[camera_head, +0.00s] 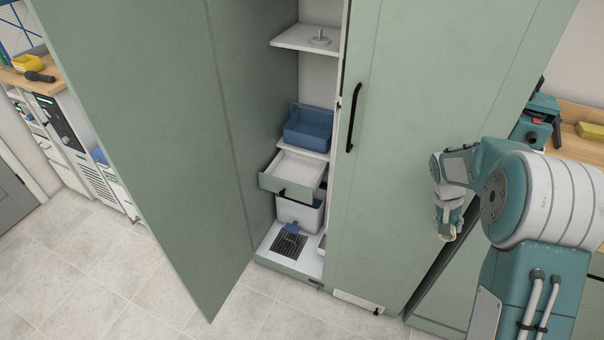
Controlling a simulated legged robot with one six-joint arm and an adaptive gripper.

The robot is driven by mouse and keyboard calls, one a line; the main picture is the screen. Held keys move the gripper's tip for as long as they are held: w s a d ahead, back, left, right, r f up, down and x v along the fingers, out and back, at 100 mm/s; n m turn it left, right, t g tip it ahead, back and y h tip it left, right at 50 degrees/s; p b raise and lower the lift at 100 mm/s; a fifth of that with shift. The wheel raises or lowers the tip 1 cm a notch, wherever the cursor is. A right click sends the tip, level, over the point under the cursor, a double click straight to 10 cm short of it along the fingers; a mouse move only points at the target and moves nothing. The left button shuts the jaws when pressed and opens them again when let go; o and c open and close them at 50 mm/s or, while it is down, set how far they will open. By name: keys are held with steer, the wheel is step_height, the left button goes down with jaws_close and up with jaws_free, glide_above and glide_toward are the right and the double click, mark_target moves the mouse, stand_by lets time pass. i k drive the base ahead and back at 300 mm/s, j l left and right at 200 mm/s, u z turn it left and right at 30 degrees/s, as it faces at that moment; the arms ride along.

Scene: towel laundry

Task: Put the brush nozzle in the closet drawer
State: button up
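The closet stands open, and its green-fronted white drawer (291,176) is pulled out below a shelf. The drawer looks empty from here. A small dark elongated object (40,76) lies on the wooden counter at the far left; it may be the brush nozzle, but it is too small to be sure. My gripper (447,232) hangs pointing down at the right, in front of the closed closet door and away from the drawer. Its fingers are small and seen from the side, so I cannot tell whether they are open or hold something.
The open closet door (150,120) blocks much of the left side. A blue bin (309,128) sits on the shelf above the drawer, and a white container (301,214) below it. A black grille (289,244) lies on the closet floor. The tiled floor (110,265) is clear at front left.

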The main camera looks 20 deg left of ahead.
mark_target(307, 184)
steer(key=j+u, duration=0.2)
steer(key=j, duration=0.2)
steer(key=i+j+u, duration=0.15)
steer(key=j, duration=0.25)
steer(key=i+j+u, duration=0.1)
steer(key=j, duration=0.3)
steer(key=i, duration=0.1)
